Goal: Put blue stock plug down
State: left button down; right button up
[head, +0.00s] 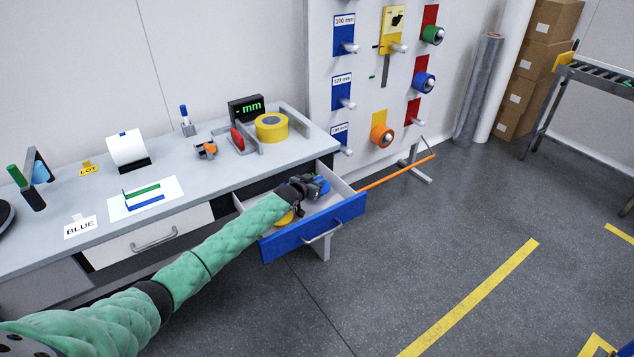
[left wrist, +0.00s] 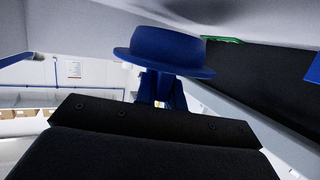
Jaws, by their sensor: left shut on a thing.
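My left gripper (head: 302,189) is over the open blue-fronted drawer (head: 315,226) and is shut on the blue stock plug (head: 322,185). In the left wrist view the plug (left wrist: 168,51) shows a round, wide-rimmed blue head above the gripper body. A yellow round piece (head: 284,217) lies in the drawer beside my forearm. My arm hides part of the drawer's inside, and I cannot tell whether the plug touches the drawer floor. My right gripper is not in view.
A pegboard panel (head: 375,75) with coloured plugs stands behind the drawer. An orange rod (head: 398,172) sticks out at right. The floor at right is open.

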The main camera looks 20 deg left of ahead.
pick_arm(q)
jog(key=shift+f, duration=0.15)
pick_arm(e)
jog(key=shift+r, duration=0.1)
pick_arm(q)
jog(key=c, duration=1.9)
grip_release()
jog(key=o, duration=0.4)
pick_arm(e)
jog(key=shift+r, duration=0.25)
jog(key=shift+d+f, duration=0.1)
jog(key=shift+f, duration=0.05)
